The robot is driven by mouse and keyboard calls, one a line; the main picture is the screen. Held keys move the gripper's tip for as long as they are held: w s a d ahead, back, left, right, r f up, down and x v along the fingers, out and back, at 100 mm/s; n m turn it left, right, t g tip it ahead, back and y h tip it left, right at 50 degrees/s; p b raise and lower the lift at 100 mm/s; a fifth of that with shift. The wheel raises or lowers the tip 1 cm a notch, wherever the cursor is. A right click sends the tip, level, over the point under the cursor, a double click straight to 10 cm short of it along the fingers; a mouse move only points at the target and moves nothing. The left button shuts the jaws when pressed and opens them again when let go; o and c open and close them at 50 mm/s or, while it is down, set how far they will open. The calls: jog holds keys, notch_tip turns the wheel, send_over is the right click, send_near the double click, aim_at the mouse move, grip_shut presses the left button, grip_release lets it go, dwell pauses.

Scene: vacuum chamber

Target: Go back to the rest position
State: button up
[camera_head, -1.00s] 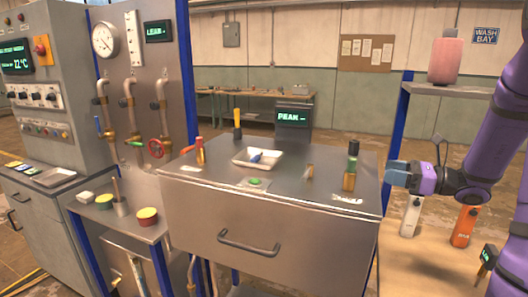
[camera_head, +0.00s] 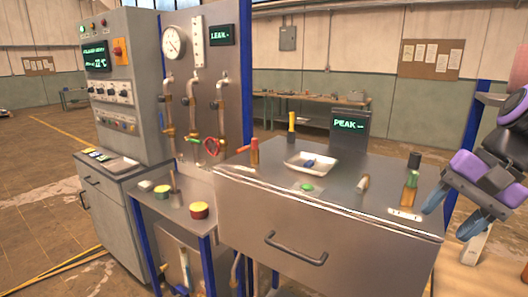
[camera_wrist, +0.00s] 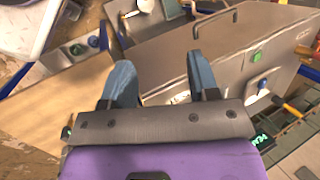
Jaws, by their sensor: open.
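My gripper (camera_head: 450,212) is at the right side of the head view, beside the right end of the steel chamber bench (camera_head: 330,215). Its two blue fingers are spread apart with nothing between them. In the wrist view my gripper (camera_wrist: 160,85) is also open and empty, with the bench front (camera_wrist: 240,45) beyond it. My purple arm comes in from the right edge of the head view. No rest position is marked in the frames.
On the bench are a white tray (camera_head: 293,160) with a blue item, a green button (camera_head: 306,187), a green-topped amber bottle (camera_head: 409,190), a black cylinder (camera_head: 414,160) and a yellow-handled tool (camera_head: 291,126). A control cabinet (camera_head: 125,85) stands left. Open floor (camera_head: 40,160) lies at far left.

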jog(key=s+d+r+n+t+h, duration=0.1)
jog(key=s+r+n+t+h, duration=0.3)
jog(key=n, duration=0.3)
jog(key=shift+s+d+h, duration=0.25)
jog(key=shift+s+h, duration=0.25)
jog(key=shift+s, duration=0.25)
